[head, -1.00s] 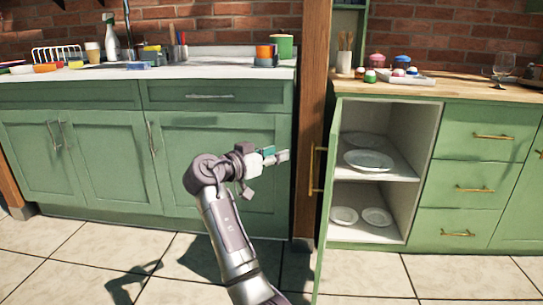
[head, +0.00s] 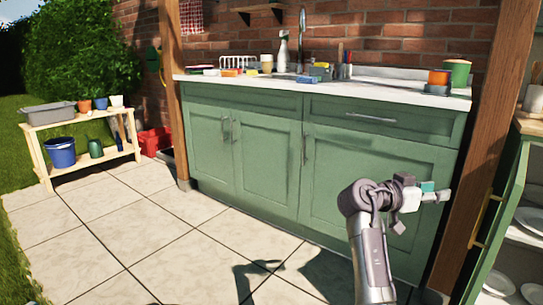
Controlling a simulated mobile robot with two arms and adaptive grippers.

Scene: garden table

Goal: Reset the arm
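My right arm rises from the bottom of the head view, and its gripper (head: 442,196) points to the right, in front of the green sink cabinet (head: 270,149). The gripper is seen from the side and small, so its finger gap is not clear. I see no object held in it. My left gripper is out of view.
An open green cabinet door (head: 500,225) and a wooden post (head: 480,165) stand close right of the gripper. The counter (head: 395,92) holds bottles, cups and sponges. A wooden shelf (head: 80,165) with a blue bucket (head: 60,153) stands left. The paved floor (head: 130,225) is clear.

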